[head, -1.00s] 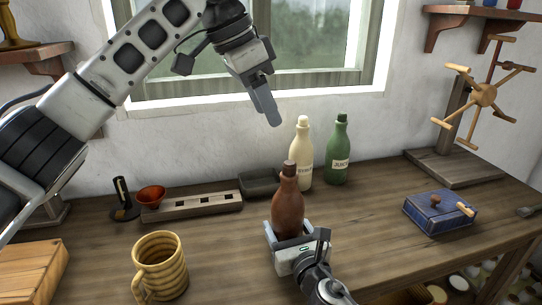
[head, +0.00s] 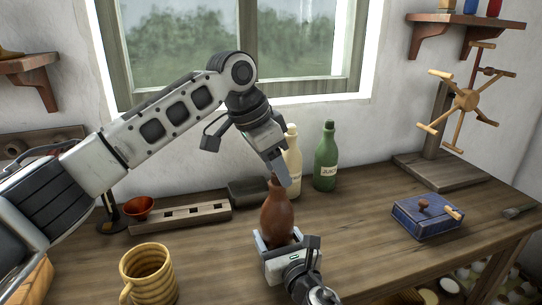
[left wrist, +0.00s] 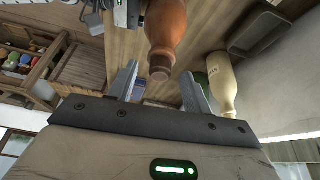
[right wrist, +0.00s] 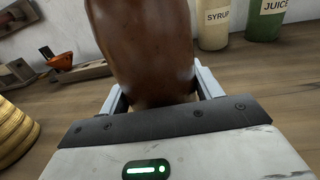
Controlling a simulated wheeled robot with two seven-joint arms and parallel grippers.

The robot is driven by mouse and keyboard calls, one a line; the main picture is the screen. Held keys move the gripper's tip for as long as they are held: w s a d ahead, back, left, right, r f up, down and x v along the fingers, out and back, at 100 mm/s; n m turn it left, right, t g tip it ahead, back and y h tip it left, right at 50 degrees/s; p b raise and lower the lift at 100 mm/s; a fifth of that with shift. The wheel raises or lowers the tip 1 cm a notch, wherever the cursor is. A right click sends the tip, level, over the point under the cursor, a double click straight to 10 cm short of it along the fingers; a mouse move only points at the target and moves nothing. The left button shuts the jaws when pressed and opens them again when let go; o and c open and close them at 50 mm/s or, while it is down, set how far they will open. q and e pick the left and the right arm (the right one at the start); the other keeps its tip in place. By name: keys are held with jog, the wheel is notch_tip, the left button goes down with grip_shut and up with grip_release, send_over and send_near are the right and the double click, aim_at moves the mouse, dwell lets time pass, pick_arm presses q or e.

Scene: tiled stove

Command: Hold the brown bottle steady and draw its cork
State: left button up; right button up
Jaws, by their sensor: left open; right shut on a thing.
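The brown bottle (head: 277,219) stands upright on the wooden bench. My right gripper (head: 283,243) is shut on its lower body, and the right wrist view shows a finger on each side of the glass (right wrist: 145,45). My left gripper (head: 283,182) is open at the top of the bottle, pointing down. In the head view its finger covers most of the neck top. In the left wrist view the brown cork (left wrist: 160,73) appears between the two spread fingertips, with a gap on both sides. I cannot tell how deep it sits between them.
A cream syrup bottle (head: 292,165) and a green juice bottle (head: 326,160) stand close behind. A ribbed yellow mug (head: 148,277) is at front left, a slotted wooden block (head: 180,217) behind it. A blue box (head: 427,216) is at right; bench between is clear.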

pick_arm(q)
grip_shut()
jog(key=shift+r, duration=0.1)
dwell(0.3)
jog(key=shift+r, duration=2.1)
jog(key=shift+r, duration=2)
pick_arm(e)
jog(key=o, duration=1.5)
